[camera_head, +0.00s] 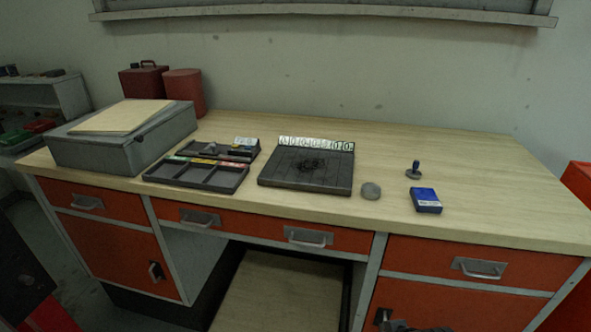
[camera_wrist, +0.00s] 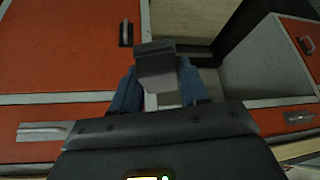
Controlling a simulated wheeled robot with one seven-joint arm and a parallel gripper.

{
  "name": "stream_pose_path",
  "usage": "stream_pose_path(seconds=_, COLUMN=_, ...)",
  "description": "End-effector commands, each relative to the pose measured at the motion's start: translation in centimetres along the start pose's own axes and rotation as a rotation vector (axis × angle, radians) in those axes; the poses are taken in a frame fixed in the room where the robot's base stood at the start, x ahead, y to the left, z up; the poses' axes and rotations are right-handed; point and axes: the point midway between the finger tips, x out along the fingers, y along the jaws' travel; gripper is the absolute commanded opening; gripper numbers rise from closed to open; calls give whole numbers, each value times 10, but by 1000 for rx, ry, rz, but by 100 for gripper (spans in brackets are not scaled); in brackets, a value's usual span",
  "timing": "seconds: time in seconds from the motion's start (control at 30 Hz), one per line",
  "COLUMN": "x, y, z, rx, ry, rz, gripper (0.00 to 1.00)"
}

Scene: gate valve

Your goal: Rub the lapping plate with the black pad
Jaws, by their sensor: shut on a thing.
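The lapping plate (camera_head: 305,181) is a dark, flat square slab on the wooden bench, with a black scribbled smear near its middle and a row of white numbered tiles along its back edge. In the wrist view my gripper (camera_wrist: 160,88) has blue fingers shut on a dark grey block, which looks like the black pad (camera_wrist: 156,62). The gripper and pad are in front of the red bench cabinets, apart from the plate. The faces where the fingers meet the pad are partly hidden.
A compartment tray (camera_head: 207,175) lies left of the plate. A grey case (camera_head: 120,138) is at the far left. The bench's right end is clear.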

Motion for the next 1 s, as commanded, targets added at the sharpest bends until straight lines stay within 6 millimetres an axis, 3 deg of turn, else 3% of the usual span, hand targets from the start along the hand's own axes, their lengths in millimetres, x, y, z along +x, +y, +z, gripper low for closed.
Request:
stream_pose_path(seconds=0.03, x=-13, y=0, z=-7, rx=1, ry=0, rz=1, gripper=20)
stream_pose_path(seconds=0.17, x=-25, y=0, z=-14, rx=1, ry=0, rz=1, gripper=20)
stream_pose_path(seconds=0.23, x=-18, y=2, z=-9, rx=4, ry=-1, rz=2, gripper=20)
stream_pose_path(seconds=0.77, x=-18, y=1, z=-10, rx=3, ry=0, rz=1, gripper=20)
stream_pose_path(seconds=1.0, x=-32, y=-12, z=-71, rx=-61, ry=6, rz=-32, gripper=20)
